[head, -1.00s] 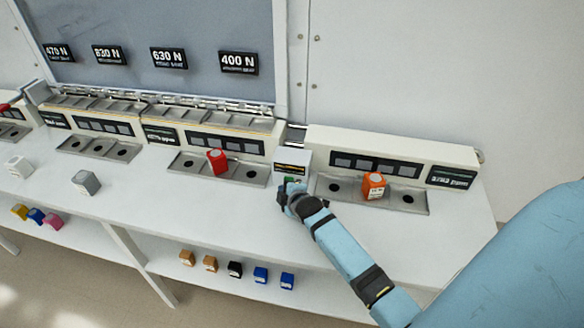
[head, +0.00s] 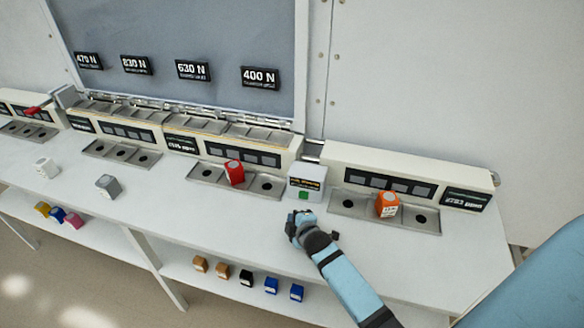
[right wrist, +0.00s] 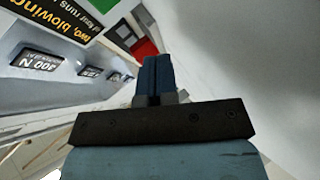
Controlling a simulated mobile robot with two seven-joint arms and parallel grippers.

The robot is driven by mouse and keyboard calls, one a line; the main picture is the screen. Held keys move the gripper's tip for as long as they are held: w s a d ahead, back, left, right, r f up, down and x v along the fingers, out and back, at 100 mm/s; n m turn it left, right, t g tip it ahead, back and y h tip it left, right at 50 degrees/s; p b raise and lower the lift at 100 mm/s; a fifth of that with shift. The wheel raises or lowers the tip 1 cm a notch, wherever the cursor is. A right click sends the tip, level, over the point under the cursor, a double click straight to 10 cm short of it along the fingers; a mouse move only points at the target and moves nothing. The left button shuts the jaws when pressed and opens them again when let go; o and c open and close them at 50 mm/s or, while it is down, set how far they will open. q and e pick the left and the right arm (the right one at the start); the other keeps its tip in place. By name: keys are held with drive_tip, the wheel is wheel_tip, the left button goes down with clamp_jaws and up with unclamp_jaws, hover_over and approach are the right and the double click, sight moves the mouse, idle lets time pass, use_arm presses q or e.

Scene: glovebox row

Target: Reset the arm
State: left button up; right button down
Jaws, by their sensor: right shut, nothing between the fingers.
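My right gripper (head: 296,226) is shut and empty, over the bench top just in front of a small white box (head: 306,172) with a dark label and a green button (head: 304,194). A gap shows between the gripper and the box in the head view. In the right wrist view my two blue fingers (right wrist: 155,76) are together. My left gripper is not in view.
An orange block (head: 387,204) sits in the metal tray (head: 345,205) right of the box. A red block (head: 235,172) sits in the tray to its left. White (head: 47,168) and grey (head: 107,186) blocks stand on the bench. Several coloured blocks (head: 246,277) are on the shelf below.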

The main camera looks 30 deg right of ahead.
drive_tip(key=s+a+r+m+g, duration=0.1)
drive_tip(key=s+m, duration=0.1)
drive_tip(key=s, duration=0.2)
drive_tip(key=s+a+r+m+g, duration=0.1)
drive_tip(key=s+r+g, duration=0.1)
drive_tip(key=s, duration=0.3)
drive_tip(key=s+a+r+m+g+y, duration=0.1)
drive_tip(key=s+m, duration=0.1)
drive_tip(key=s, duration=0.3)
drive_tip(key=shift+s+a+r+m, duration=0.1)
drive_tip(key=shift+a+r+m, duration=0.1)
drive_tip(key=shift+r+m, duration=0.1)
drive_tip(key=s+a+r+m+g+y, duration=0.1)
drive_tip(key=s+a+r+m+g, duration=0.2)
drive_tip(key=s, duration=0.6)
drive_tip(key=s+a+r+m+g, duration=0.2)
drive_tip(key=s+r, duration=0.3)
drive_tip(key=s, duration=0.3)
drive_tip(key=w+a+f+t+y, duration=0.1)
drive_tip(key=w+a+f+t, duration=0.1)
drive_tip(key=f, duration=0.2)
drive_tip(key=w+a+f+t+y, duration=0.1)
drive_tip(key=w+a+f+t, duration=0.1)
drive_tip(key=f, duration=0.3)
drive_tip(key=w+a+f+n+t+y, duration=0.1)
drive_tip(key=w+a+f+t, duration=0.1)
drive_tip(key=f+t, duration=0.1)
drive_tip(key=shift+f, duration=0.8)
